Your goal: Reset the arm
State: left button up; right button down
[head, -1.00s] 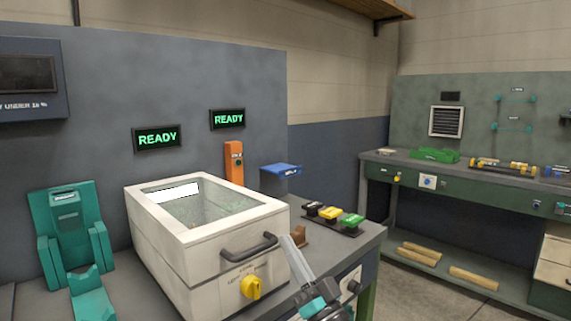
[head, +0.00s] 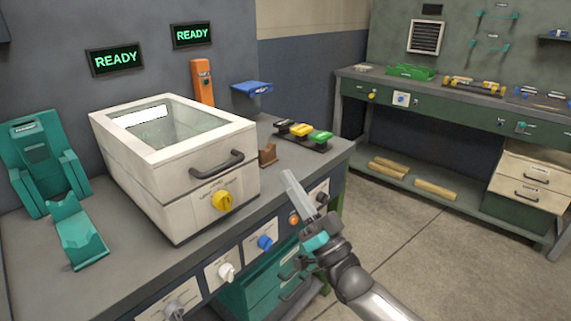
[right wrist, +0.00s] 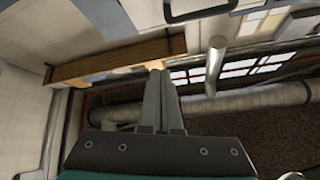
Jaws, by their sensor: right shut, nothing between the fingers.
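My right gripper (head: 296,190) shows in the head view in front of the bench's right end, pointing up and to the left. Its fingers are together with nothing between them. In the right wrist view the closed fingers (right wrist: 160,98) point up toward the upper wall and ceiling, and they hold nothing. The gripper appears in front of the bench edge, to the right of the white box's yellow knob (head: 222,201). My left gripper is not in view.
The white lidded box (head: 180,205) with a window stands on the grey bench (head: 130,285). A teal holder (head: 38,160) is at left. A block with yellow and green buttons (head: 303,134) sits at the bench's right end. Open floor (head: 420,240) lies before the green workbench (head: 440,107).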

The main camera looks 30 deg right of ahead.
jog(key=shift+v, duration=0.9)
notch_tip(320, 180, down, 20)
jog(key=w+d+g+h, duration=0.1)
jog(key=w+g+h, duration=0.15)
jog(key=g, duration=0.35)
jog(key=s+f+n+g+h, duration=0.1)
jog(key=s+f+g, duration=0.25)
jog(key=f, duration=0.55)
jog(key=s+f+n+g+h, duration=0.15)
jog(key=s+f, duration=0.25)
jog(key=f, duration=0.5)
jog(key=s+a+f+n+g, duration=0.1)
jog(key=s+f+g, duration=0.3)
jog(key=s+f, duration=0.3)
jog(key=s+a+f+g, duration=0.1)
jog(key=s+f+g, duration=0.3)
jog(key=s, duration=0.9)
jog(key=s+a+f+n+g, duration=0.1)
jog(key=s+f+g, duration=0.3)
jog(key=s+f, duration=0.6)
jog(key=shift+s+a+n, duration=0.35)
jog(key=shift+s+a, duration=0.05)
jog(key=shift+a, duration=0.25)
